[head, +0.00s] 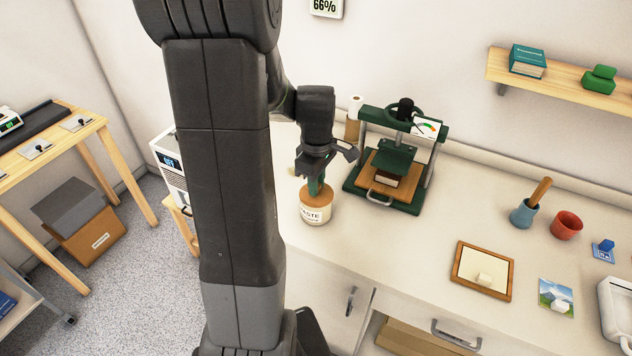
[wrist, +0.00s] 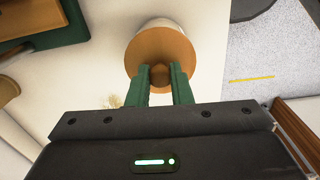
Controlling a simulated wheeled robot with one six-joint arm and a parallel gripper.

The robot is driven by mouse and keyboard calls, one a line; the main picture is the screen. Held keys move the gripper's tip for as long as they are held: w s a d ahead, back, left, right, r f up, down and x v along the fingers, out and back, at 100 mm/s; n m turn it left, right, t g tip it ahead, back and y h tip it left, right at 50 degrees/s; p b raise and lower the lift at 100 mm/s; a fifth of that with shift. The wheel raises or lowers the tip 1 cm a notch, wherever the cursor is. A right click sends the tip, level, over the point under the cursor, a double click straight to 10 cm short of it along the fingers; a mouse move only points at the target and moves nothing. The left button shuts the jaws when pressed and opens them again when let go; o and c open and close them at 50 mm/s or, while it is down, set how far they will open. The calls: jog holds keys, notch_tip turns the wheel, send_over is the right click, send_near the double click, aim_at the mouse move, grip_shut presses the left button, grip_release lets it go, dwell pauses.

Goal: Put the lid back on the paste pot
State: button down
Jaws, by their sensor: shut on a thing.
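The paste pot (head: 315,213) is a white jar labelled "PASTE" on the white counter at the centre of the head view. Its round wooden lid (head: 304,199) is at the pot's mouth; whether it is fully seated I cannot tell. In the wrist view the lid (wrist: 160,48) has a round knob (wrist: 158,73) between my green fingers, and part of the white pot (wrist: 161,23) shows beyond it. My gripper (head: 316,187) points down from above and is shut on the lid's knob; it also shows in the wrist view (wrist: 160,72).
A green press (head: 395,155) stands close to the right of the pot. A wooden frame (head: 482,271), a landscape print (head: 556,297), a blue mortar (head: 523,214) and a red cup (head: 566,225) are farther right. Bare counter lies between the pot and frame.

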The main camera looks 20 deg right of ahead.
jog(key=shift+w+d, duration=0.1)
jog(key=shift+r, duration=0.4)
jog(key=shift+f, duration=0.3)
dwell(1.2)
jog(key=c, duration=0.7)
grip_release()
jog(key=shift+c, duration=0.2)
jog(key=shift+r+p, duration=2.85)
jog(key=shift+r, duration=0.7)
